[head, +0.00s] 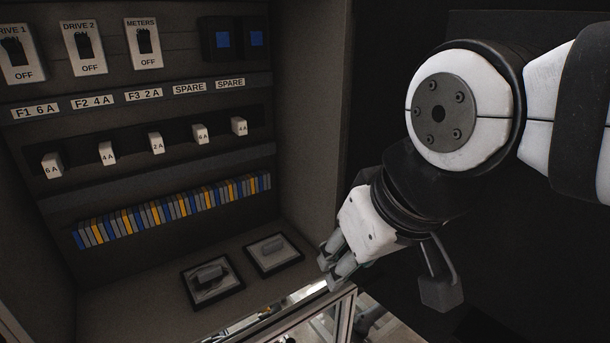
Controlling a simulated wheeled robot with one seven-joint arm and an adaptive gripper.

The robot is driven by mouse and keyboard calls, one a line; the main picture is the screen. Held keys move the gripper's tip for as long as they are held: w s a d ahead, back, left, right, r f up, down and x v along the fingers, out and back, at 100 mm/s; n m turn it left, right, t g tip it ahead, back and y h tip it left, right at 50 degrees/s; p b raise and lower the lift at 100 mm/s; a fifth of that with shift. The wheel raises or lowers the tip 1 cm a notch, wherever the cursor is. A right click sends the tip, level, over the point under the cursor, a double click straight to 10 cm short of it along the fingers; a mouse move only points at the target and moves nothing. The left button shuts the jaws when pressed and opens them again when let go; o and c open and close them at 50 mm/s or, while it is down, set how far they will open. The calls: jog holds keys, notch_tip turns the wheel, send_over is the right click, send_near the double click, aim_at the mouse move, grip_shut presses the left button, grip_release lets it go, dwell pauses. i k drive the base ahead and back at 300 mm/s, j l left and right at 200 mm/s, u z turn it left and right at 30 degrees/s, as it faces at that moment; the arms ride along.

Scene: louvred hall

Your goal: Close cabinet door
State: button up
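The cabinet (313,120) stands open on the left, with its inside showing. A metal-framed, see-through panel (305,311), which looks like its door, stands at the bottom, just below the cabinet's floor; most of it is cut off by the picture's lower edge. My gripper (334,268) comes down from the right with its fingertips just above the top of the panel's frame, near its right-hand corner. I cannot tell whether the fingers touch the frame. The fingers look close together and nothing shows between them, but their gap is not clear.
Inside the cabinet are labelled switches (83,46), white fuses (157,143) and a row of coloured terminals (172,211). Two dark-framed pieces (212,282) (274,254) lie on its floor. The area right of the cabinet is dark.

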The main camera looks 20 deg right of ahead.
aim_at(532, 261)
jog(key=k+l+u, duration=0.2)
jog(key=k+l, duration=0.2)
jog(key=k+l+u, duration=0.2)
jog(key=k, duration=0.35)
jog(key=k+l+u, duration=0.2)
jog(key=k, duration=0.3)
jog(key=k+l+u, duration=0.15)
jog(key=l, duration=0.3)
jog(key=k+l+u, duration=0.15)
jog(key=l, duration=0.25)
jog(key=k+l+u, duration=0.15)
jog(key=k+l, duration=0.15)
jog(key=l+u, duration=0.3)
jog(key=l, duration=1.4)
jog(key=i, duration=0.05)
